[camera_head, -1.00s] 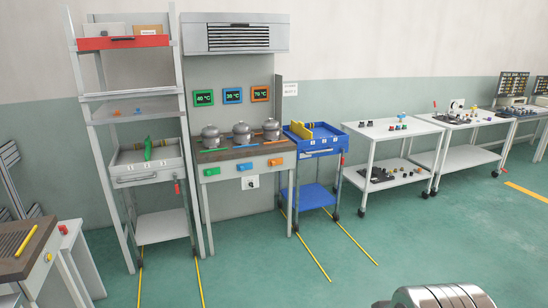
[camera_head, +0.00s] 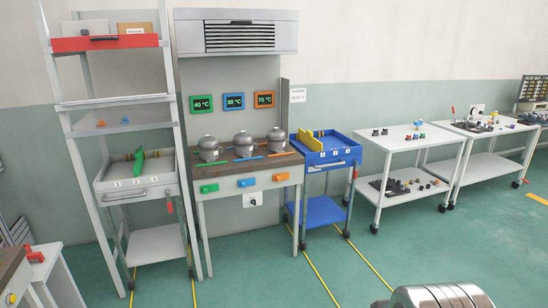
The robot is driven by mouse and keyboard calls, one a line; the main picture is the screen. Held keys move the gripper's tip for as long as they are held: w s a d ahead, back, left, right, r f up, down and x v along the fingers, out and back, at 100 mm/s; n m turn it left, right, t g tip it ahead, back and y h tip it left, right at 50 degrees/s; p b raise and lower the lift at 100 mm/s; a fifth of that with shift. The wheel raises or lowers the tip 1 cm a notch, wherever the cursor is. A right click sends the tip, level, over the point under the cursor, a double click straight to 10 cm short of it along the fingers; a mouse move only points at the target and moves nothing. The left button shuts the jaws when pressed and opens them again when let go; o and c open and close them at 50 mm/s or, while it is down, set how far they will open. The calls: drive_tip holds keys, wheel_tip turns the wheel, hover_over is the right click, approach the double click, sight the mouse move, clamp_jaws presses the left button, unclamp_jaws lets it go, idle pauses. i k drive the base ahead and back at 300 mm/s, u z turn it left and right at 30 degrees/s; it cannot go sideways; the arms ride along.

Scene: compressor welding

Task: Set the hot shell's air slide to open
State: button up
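Three grey metal shells stand in a row on the brown-topped bench: left shell (camera_head: 208,148), middle shell (camera_head: 243,143) and right shell (camera_head: 276,139). Above them, a green display (camera_head: 201,104) reads 40 °C, a blue display (camera_head: 234,101) seems to read 30 °C and an orange display (camera_head: 265,99) reads 70 °C. The bench front carries a green slide (camera_head: 209,188), a blue slide (camera_head: 246,182) and an orange slide (camera_head: 280,177). Which slide positions mean open cannot be told. Only a metal part of my arm shows at bottom right; my gripper is out of view.
A grey shelf rack with a drawer tray (camera_head: 136,193) stands left of the bench. A blue wheeled cart (camera_head: 326,210) stands close on its right. White tables (camera_head: 410,139) line the wall further right. The green floor before the bench is clear.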

sight(279, 177)
drive_tip(key=u, duration=0.05)
drive_tip(key=i, duration=0.85)
drive_tip(key=u, duration=0.45)
drive_tip(key=i, duration=0.95)
drive_tip(key=u, duration=0.3)
drive_tip(key=i, duration=1.65)
drive_tip(key=z, duration=0.25)
